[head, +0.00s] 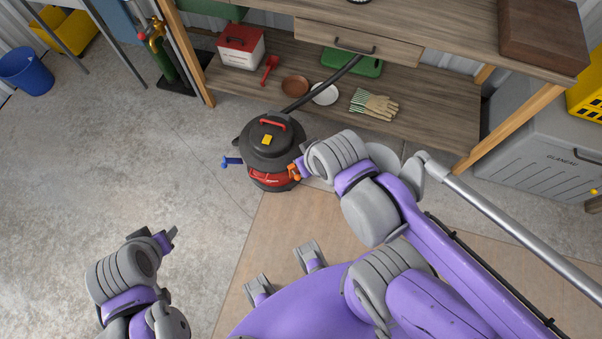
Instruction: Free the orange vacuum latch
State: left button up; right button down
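The vacuum (270,146) is a round black canister with a red band, standing on the floor in front of the workbench. Its orange latch (294,171) is on its right side, next to my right gripper (302,168). The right gripper's fingers are small and mostly hidden by my own wrist, so contact and grip on the latch cannot be told. A blue latch (231,162) sticks out on the vacuum's left side. My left gripper (170,238) hangs over bare floor at lower left, away from the vacuum; its finger opening is unclear.
A black hose (322,88) runs from the vacuum up towards the workbench (420,93). Its lower shelf holds a red and white box (240,46), brown dish (295,86), white plate (325,93) and gloves (374,104). Floor left of the vacuum is clear.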

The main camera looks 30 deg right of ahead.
aim_at(292, 167)
jog(key=k+l, duration=0.15)
jog(key=l, duration=0.2)
jog(key=k+l, duration=0.2)
jog(key=l, duration=0.2)
jog(key=k+l+u, duration=0.1)
jog(key=l, duration=0.25)
jog(key=k+l, duration=0.2)
jog(key=l, duration=0.2)
jog(key=i+j+z, duration=0.35)
jog(key=j, duration=0.2)
jog(key=j+z, duration=0.15)
jog(key=j, duration=0.1)
